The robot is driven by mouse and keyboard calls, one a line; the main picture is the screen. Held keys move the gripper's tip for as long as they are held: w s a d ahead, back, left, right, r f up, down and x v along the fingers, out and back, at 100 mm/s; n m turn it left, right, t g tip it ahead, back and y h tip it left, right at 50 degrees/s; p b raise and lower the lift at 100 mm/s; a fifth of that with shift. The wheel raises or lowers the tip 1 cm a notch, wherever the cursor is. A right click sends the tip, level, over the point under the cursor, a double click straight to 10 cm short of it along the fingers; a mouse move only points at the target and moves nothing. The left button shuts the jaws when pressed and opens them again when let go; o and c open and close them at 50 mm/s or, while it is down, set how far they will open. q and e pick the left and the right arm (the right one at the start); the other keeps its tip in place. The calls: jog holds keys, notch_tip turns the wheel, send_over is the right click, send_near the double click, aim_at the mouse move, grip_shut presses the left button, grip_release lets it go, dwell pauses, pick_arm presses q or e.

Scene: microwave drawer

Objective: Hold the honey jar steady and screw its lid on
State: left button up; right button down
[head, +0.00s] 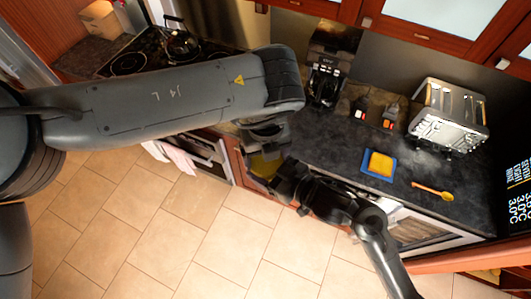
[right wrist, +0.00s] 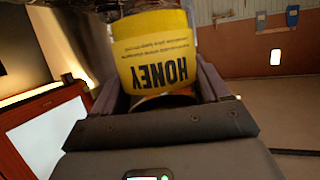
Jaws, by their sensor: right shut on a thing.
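The honey jar (head: 263,166) is a yellow patch in the head view, partly covered by both grippers. In the right wrist view the yellow jar (right wrist: 155,55) fills the space between the fingers, its HONEY label upside down. My right gripper (head: 278,177) is shut on the jar, holding it in front of the counter edge above the floor. My left gripper (head: 266,137) is right above the jar in the picture, its fingers mostly hidden; I cannot tell whether it is open or shut. The lid cannot be made out in either view.
The dark counter (head: 330,145) runs behind the grippers. On it stand a coffee machine (head: 328,75), a toaster (head: 448,115), a blue-edged tray (head: 390,174) with a yellow block and a wooden spoon (head: 432,190). A kettle (head: 180,44) is on the hob. The tiled floor is clear.

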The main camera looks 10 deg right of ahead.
pick_arm(q)
jog(key=o, duration=1)
jog(key=shift+r, duration=2.25)
